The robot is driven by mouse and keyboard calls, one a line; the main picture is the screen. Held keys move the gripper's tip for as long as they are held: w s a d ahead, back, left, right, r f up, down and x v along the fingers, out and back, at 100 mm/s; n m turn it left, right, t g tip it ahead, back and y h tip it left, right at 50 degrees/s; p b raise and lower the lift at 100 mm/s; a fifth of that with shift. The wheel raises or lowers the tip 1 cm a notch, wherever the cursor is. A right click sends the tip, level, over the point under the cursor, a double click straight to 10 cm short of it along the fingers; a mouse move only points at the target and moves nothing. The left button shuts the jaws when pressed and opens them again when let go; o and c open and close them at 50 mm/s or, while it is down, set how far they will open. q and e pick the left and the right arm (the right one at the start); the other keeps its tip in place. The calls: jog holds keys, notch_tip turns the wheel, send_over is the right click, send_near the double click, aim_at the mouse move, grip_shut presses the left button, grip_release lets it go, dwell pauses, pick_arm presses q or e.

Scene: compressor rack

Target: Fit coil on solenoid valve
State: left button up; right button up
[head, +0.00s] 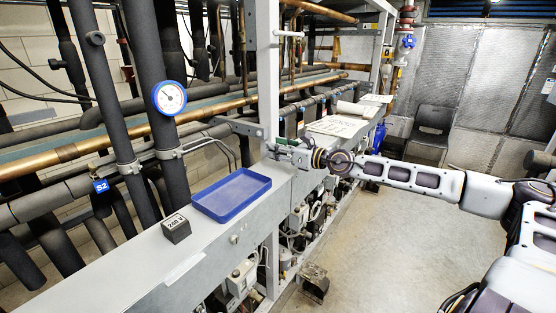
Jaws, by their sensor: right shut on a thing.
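A dark box marked "240 V" (176,229), which looks like a coil, stands on the grey beam left of the blue tray. My right gripper (277,151) reaches in from the right to the grey upright post, above the beam and beyond the tray. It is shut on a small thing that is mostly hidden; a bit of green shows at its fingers. I cannot make out for sure which fitting is the solenoid valve. My left gripper is not in view.
An empty blue tray (231,195) lies on the grey beam (130,262). Lagged pipes and a round gauge (170,97) stand behind it. A blue "S2" tag (101,186) hangs on the left pipework. Papers (337,126) lie farther along the beam.

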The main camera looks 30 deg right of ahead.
aim_at(278, 168)
jog(key=shift+f+b, duration=0.8)
jog(key=shift+f, duration=0.2)
jog(key=shift+f+b, duration=0.45)
jog(key=shift+f, duration=0.4)
jog(key=shift+f, duration=0.15)
jog(key=o, duration=1.1)
